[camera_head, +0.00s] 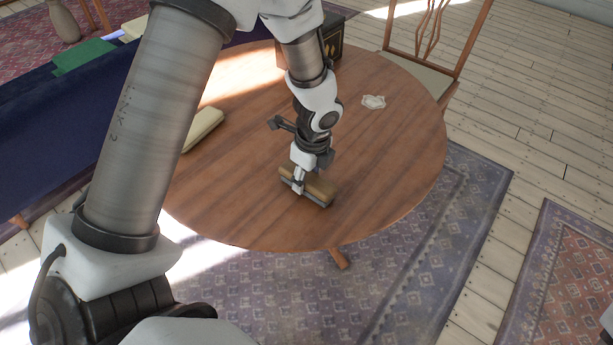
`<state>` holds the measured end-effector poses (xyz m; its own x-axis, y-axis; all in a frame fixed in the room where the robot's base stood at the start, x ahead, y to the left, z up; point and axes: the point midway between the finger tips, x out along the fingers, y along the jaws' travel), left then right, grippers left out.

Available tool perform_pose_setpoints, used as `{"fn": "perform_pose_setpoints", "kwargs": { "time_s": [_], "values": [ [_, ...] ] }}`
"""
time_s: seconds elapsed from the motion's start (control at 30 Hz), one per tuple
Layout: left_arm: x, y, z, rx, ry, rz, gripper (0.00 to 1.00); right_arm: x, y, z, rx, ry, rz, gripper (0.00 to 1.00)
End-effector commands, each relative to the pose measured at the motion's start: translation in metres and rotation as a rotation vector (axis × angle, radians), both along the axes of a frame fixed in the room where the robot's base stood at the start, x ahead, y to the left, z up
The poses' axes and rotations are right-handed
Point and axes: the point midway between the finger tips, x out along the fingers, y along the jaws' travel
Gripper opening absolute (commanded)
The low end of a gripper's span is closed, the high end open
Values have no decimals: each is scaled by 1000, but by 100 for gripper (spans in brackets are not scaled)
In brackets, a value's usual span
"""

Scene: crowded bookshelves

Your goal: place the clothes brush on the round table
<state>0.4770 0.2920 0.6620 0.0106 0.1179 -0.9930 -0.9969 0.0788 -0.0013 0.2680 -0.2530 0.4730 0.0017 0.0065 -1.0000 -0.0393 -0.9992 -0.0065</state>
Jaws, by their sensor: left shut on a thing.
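The clothes brush (319,190) is a brown, block-like piece with a darker lower edge. It is at the round table (394,171), over the middle front part of the wooden top. I cannot tell whether it touches the surface. The fingertips are partly hidden by the wrist and the brush. My right gripper does not show.
A pale dish-like item (373,102) lies on the table's right side. A yellowish block (203,129) lies at its left. A dark box (331,38) stands at the back. A chair (428,75) stands behind right.

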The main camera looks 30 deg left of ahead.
Motion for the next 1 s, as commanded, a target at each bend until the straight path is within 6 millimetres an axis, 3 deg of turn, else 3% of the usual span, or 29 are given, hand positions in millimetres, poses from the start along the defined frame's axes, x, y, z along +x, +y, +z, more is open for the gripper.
{"fn": "perform_pose_setpoints", "kwargs": {
  "time_s": [0.03,0.07,0.1,0.13,0.4,0.53,0.9,1.0],
  "values": [
    [0,0,-3,0,1,0,6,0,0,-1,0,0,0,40],
    [0,0,-2,0,0,0,53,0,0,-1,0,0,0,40],
    [0,0,-2,0,0,0,67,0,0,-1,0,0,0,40],
    [0,0,-2,0,0,0,71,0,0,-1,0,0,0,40],
    [0,0,-1,0,0,0,71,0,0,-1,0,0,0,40],
    [0,-1,10,1,-2,1,71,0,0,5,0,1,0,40],
    [0,-11,99,2,-4,1,71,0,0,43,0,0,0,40],
    [0,-13,114,2,-3,0,71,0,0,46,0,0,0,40]
  ]
}}
